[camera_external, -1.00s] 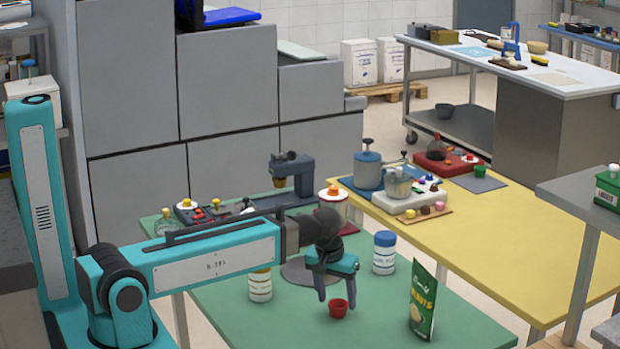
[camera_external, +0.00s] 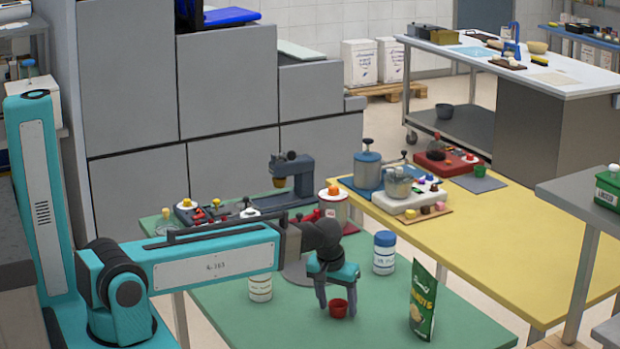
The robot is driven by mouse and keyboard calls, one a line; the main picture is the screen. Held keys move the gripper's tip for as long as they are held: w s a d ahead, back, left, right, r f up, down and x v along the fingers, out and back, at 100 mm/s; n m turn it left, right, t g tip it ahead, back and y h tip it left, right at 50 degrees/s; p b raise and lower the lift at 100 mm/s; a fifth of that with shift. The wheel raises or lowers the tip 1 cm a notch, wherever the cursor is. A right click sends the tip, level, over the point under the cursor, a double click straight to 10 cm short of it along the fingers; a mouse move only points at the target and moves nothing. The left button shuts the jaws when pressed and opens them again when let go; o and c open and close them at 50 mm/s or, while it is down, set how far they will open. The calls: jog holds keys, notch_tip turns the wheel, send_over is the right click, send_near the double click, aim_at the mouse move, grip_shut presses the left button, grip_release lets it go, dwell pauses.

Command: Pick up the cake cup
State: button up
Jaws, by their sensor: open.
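A small red cup, the cake cup (camera_external: 338,309), stands upright on the green table (camera_external: 440,320) near its front. My gripper (camera_external: 337,304) points down at it with the jaws open. One finger shows at the left of the cup and the other at its right, with the fingertips about level with the cup. I cannot tell whether either finger touches it.
A green pouch (camera_external: 422,300) stands close to the right of the cup. A white jar with a blue lid (camera_external: 384,254) stands behind, and another white jar (camera_external: 260,287) stands to the left. A yellow table (camera_external: 500,250) adjoins at the right.

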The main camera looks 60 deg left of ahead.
jog(key=c, duration=1)
jog(key=shift+r, duration=0.1)
jog(key=shift+c, duration=0.2)
notch_tip(320, 180, up, 10)
jog(key=b, duration=0.2)
jog(key=shift+b, duration=0.35)
